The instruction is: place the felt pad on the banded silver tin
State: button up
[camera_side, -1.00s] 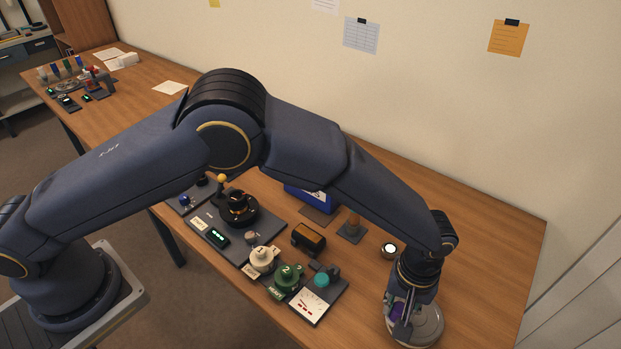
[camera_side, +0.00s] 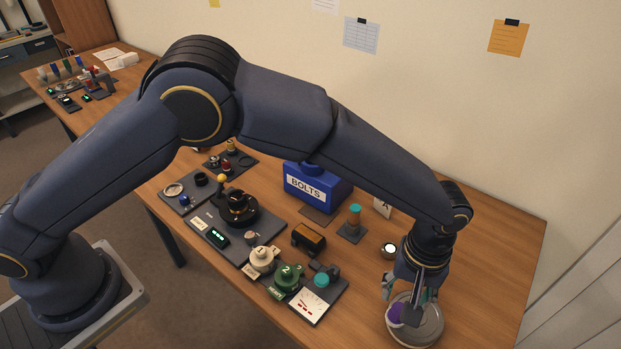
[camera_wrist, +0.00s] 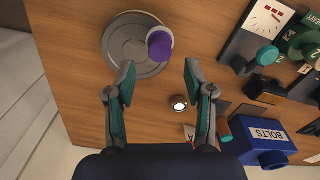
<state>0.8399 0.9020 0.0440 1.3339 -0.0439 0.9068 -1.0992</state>
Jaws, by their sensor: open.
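A wide, round silver object with ringed edges, which looks like the banded silver tin (camera_side: 429,329), stands at the front right of the table; it also shows in the wrist view (camera_wrist: 124,60). A short purple piece, which may be the felt pad (camera_wrist: 159,45), overlaps the tin's top near its rim in the wrist view. It also shows in the side view (camera_side: 396,315), partly behind my gripper. I cannot tell whether it lies fully flat. My gripper (camera_wrist: 159,75) is open above the tin, its teal-padded fingers apart with nothing between them.
A small round white-topped item (camera_side: 389,250) stands behind the tin. A blue BOLTS box (camera_side: 318,190), a teal-topped post (camera_side: 353,218), a meter panel (camera_side: 311,304) and numbered knobs lie to the left. The table right of the tin is bare.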

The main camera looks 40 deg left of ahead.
aim_at(400, 307)
jog(key=w+a+r+m+t+h, duration=0.1)
jog(key=a+r+t, duration=0.1)
jog(key=a+r, duration=1.7)
jog(key=s+a+r+m+t, duration=0.1)
jog(key=s+a+r, duration=0.3)
jog(key=a, duration=0.2)
jog(key=s+a+r+t, duration=0.1)
jog(key=s+a+r, duration=0.25)
jog(key=a, duration=0.25)
jog(key=s+a+f+m+t+y, duration=0.1)
jog(key=s+a+f, duration=0.1)
jog(key=s+a, duration=0.5)
jog(key=shift+s+f+m+t, duration=0.3)
jog(key=shift+s+f, duration=0.05)
jog(key=shift+s, duration=0.8)
